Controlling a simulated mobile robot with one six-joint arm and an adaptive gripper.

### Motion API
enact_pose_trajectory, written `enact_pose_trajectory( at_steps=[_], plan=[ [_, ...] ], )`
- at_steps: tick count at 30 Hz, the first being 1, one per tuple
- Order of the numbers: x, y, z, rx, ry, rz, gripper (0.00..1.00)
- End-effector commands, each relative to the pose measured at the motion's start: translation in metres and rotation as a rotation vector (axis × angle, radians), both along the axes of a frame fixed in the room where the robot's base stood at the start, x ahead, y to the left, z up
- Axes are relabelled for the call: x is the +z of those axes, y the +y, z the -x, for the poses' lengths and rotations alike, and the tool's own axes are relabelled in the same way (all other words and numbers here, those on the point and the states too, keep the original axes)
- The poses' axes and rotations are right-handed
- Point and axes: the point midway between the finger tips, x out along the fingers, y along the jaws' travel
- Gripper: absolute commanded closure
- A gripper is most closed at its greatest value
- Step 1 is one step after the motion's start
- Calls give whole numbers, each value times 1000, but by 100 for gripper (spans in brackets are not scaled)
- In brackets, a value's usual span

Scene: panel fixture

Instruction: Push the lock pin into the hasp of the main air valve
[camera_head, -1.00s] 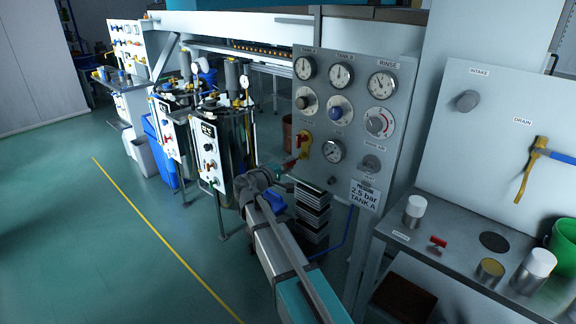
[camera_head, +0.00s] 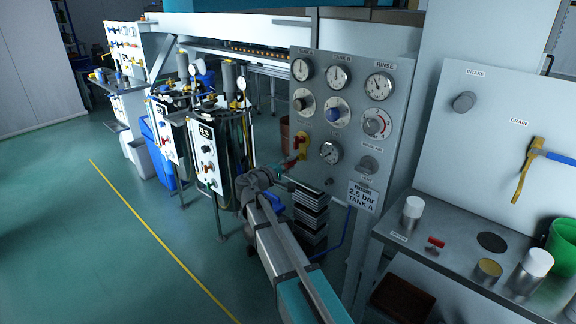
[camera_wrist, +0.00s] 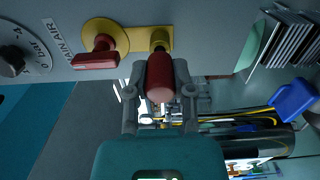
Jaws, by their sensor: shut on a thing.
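The main air valve shows in the wrist view as a red handle (camera_wrist: 97,60) on a round yellow base (camera_wrist: 106,36), beside a MAIN AIR label. To its right is the yellow hasp (camera_wrist: 160,37) on the grey panel. My gripper (camera_wrist: 160,70) is shut on the red lock pin (camera_wrist: 159,84), a finger on each side. The pin's far end is in line with the hasp and appears to meet it; how deep it sits cannot be told. In the head view the valve (camera_head: 302,145) is at the panel's lower left, with my gripper (camera_head: 287,168) just below it.
Gauges and knobs (camera_head: 337,107) crowd the panel above and right of the valve. A stack of dark plates (camera_head: 312,207) stands close below my gripper. Steel tanks (camera_head: 232,150) stand to the left. A bench (camera_head: 455,250) with cans is on the right. Green floor on the left is open.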

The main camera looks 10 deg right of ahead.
Motion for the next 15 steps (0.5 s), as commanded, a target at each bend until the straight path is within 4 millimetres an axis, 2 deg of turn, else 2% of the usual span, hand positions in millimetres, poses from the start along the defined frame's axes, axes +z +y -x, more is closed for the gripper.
enact_pose_trajectory(
  at_steps=[15],
  plan=[
    [0, -6, -5, 0, 0, 0, 100]
  ],
)
